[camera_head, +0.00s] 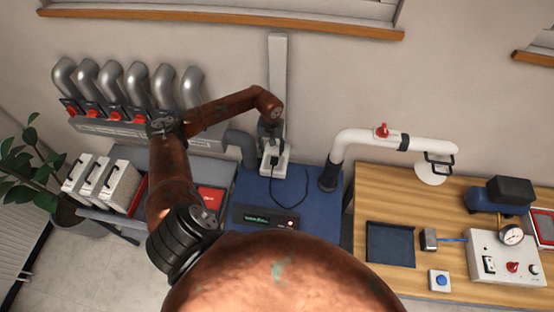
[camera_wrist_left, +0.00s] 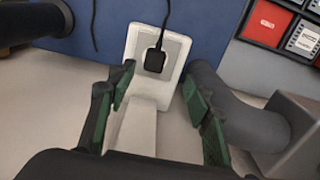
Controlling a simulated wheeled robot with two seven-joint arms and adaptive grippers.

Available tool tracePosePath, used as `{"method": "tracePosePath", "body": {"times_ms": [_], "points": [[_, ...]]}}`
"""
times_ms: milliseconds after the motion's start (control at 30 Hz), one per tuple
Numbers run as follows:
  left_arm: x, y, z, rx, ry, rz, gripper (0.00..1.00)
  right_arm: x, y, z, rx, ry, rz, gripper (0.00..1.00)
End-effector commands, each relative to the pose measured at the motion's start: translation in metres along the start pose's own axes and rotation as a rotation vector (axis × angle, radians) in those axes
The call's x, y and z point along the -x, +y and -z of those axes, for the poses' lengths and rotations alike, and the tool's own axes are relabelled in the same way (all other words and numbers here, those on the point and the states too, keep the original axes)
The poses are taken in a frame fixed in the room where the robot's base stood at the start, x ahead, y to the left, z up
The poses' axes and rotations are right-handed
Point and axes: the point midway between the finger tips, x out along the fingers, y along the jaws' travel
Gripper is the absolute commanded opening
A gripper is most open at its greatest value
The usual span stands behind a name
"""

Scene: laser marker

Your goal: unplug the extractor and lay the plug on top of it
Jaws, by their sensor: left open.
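The extractor (camera_head: 253,190) is a blue box with a dark front panel and a green display. A white socket (camera_wrist_left: 137,44) stands behind it by the wall, and the black plug (camera_wrist_left: 154,61) sits in it. A black cord (camera_head: 306,186) curves from the socket over the extractor's top. My left gripper (camera_head: 270,136) is over the socket in the head view, partly hiding it. In the left wrist view its green-padded fingers (camera_wrist_left: 157,84) are open and empty, one on each side of the white post, with the plug just beyond the fingertips. My right gripper is not in view.
A grey hose (camera_head: 240,146) rises close beside the socket on the left. A white pipe (camera_head: 352,138) with a dark cuff joins the extractor's right side. Metal pipes with red valves (camera_head: 92,114) line the wall. A wooden table (camera_head: 400,200) with instruments stands right.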

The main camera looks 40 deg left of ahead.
Motion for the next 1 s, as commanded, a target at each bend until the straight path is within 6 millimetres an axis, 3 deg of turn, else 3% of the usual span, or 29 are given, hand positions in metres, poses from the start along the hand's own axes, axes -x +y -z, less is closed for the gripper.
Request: {"method": "tracePosePath", "body": {"times_ms": [200,333,600,667,767,900,1000], "points": [[-0.016,0.013,0.017,-0.002,-0.015,0.003,0.46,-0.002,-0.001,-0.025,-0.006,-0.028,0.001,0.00],[-0.029,0.014,0.017,-0.003,-0.017,0.004,0.46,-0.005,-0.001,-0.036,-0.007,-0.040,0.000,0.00],[-0.065,0.010,0.014,0.001,-0.012,0.004,0.46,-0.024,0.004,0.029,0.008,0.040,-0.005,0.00],[-0.074,0.009,0.015,0.000,-0.012,0.006,0.46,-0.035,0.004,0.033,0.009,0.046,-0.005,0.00],[-0.086,0.011,0.016,0.000,-0.013,0.006,0.46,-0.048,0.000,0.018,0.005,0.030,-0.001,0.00],[-0.096,0.012,0.017,-0.002,-0.014,0.006,0.46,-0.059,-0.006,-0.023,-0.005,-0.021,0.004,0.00],[-0.099,0.012,0.016,-0.002,-0.014,0.006,0.46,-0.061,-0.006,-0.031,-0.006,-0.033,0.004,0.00]]}}
